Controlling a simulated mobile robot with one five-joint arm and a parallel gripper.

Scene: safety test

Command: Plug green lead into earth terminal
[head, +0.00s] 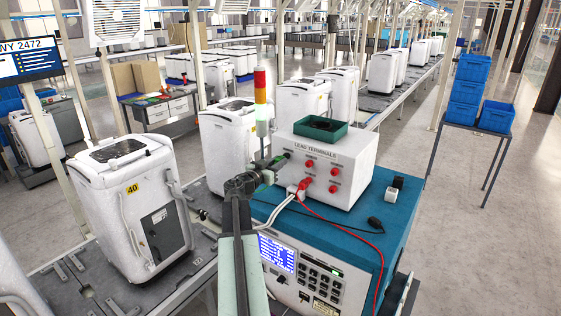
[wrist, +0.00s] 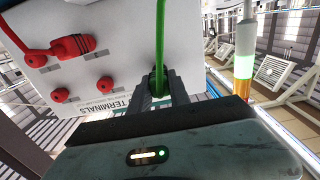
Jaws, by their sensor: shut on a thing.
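My gripper (wrist: 160,84) is shut on the green lead (wrist: 160,40), close against the white panel of the lead terminals box (wrist: 110,30). The green lead runs up from between the fingers in the wrist view. Its plug tip and the socket behind the fingers are hidden, so I cannot tell whether it is seated. In the head view my gripper (head: 278,161) is at the upper left of the lead terminals box (head: 345,155). The earth label is not readable. A red plug (wrist: 72,46) sits in one terminal; other red terminals (wrist: 105,84) look empty.
The box stands on a teal-topped tester (head: 385,225) with a screen and keys. A green tray (head: 320,130) lies on the box. A red wire (head: 360,240) and a black lead (head: 375,222) cross the top. A signal tower (head: 260,110) stands behind; a white appliance (head: 120,190) stands left.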

